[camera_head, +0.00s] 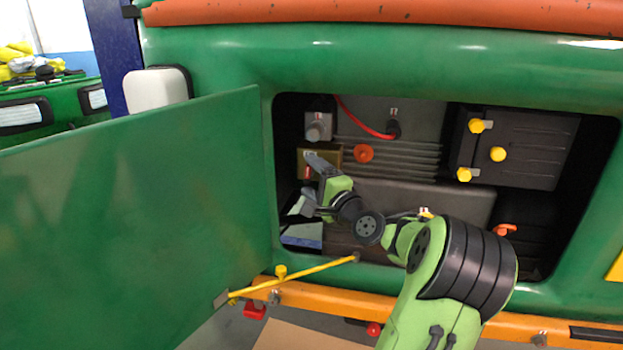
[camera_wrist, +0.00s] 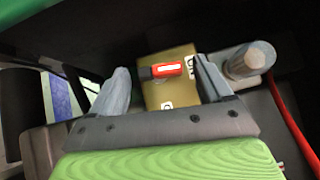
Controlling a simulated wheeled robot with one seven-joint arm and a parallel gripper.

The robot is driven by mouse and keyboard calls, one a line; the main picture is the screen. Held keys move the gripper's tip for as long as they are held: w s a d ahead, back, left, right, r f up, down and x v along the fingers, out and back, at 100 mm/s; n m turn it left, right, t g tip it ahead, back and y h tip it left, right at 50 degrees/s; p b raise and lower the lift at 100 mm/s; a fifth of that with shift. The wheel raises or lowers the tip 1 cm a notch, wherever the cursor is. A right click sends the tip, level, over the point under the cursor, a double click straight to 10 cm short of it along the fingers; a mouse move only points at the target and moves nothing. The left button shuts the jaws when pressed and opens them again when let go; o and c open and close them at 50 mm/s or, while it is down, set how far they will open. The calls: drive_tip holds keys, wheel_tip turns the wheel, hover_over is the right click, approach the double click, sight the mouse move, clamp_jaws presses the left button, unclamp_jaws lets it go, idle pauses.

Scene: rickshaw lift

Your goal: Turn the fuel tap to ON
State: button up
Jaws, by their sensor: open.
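The fuel tap is a brass plate (camera_head: 333,155) at the left of the open compartment, with a red lever (camera_head: 307,173) partly hidden by my gripper (camera_head: 312,184). In the wrist view the brass plate (camera_wrist: 176,94) lies ahead of my gripper (camera_wrist: 165,76). The red lever (camera_wrist: 167,69) has a white stripe and a dark block at its left end. It lies crosswise in the picture, between the open fingers, with a visible gap to each. One white label, reading like ON turned sideways, sits off its right end. A second label below is partly cut off. Contact is not visible.
A grey cylinder fitting (camera_head: 317,127) stands just above the tap, close to a finger in the wrist view. An orange-red knob (camera_head: 363,153) and red hose (camera_head: 360,121) are nearby. The open green door (camera_head: 140,220) bounds the left, with a yellow stay rod (camera_head: 300,273) below.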

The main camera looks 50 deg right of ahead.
drive_tip(key=shift+w+d, duration=0.15)
drive_tip(key=shift+w, duration=0.2)
drive_tip(key=shift+c, duration=0.3)
drive_tip(key=c, duration=1)
drive_tip(key=shift+r+n+g+p, duration=0.25)
drive_tip(key=shift+n+g+p, duration=0.05)
drive_tip(key=shift+p, duration=0.45)
drive_tip(key=shift+f+n+y+p, duration=0.1)
drive_tip(key=shift+n+y+p, duration=0.2)
drive_tip(key=shift+p, duration=0.1)
drive_tip(key=shift+f, duration=0.1)
drive_tip(key=o, duration=1.1)
drive_tip(key=shift+c, duration=0.2)
